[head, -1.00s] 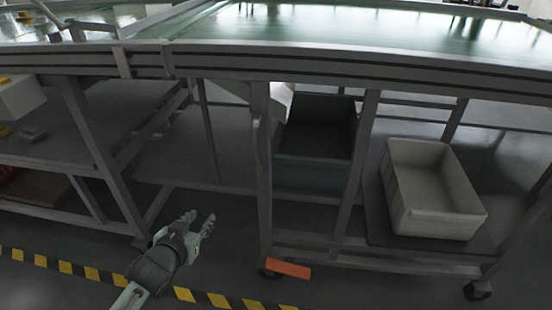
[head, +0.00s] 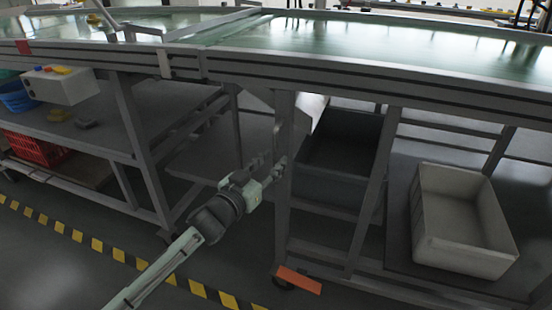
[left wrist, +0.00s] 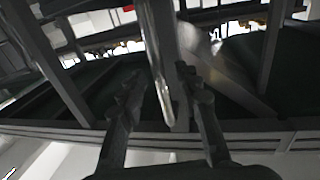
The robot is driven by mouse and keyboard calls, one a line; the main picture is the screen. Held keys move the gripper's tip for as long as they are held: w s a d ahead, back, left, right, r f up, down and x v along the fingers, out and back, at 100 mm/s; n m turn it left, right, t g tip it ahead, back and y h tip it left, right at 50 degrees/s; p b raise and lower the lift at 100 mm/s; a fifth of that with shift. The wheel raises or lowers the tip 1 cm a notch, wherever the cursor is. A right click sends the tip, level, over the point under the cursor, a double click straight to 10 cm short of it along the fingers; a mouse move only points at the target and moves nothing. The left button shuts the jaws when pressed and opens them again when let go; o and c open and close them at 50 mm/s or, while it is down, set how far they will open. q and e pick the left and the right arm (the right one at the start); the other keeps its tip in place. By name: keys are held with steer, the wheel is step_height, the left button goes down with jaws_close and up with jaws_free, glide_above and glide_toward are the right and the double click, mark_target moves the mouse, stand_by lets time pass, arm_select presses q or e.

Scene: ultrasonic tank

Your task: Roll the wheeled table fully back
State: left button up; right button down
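The wheeled table (head: 375,86) fills the right half of the head view, with a long grey rail, upright legs and a caster low at its front left. My left gripper (head: 272,167) reaches in beside its front left leg (head: 283,210). In the left wrist view, my left gripper (left wrist: 163,88) is open. A metal upright with a pale, rounded handle-like bar (left wrist: 160,85) appears between its two fingers. I cannot tell whether the fingers touch it. My right gripper is in neither view.
A dark crate (head: 325,185) and a white bin (head: 435,255) sit on the table's lower level. An orange piece (head: 298,279) juts out near the caster. A neighbouring bench (head: 130,120) stands left. Yellow-black floor tape (head: 120,254) runs in front; the floor there is clear.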

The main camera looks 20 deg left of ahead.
arm_select(q)
steer(key=shift+x, duration=1.05)
steer(key=shift+c, duration=0.2)
jaws_close()
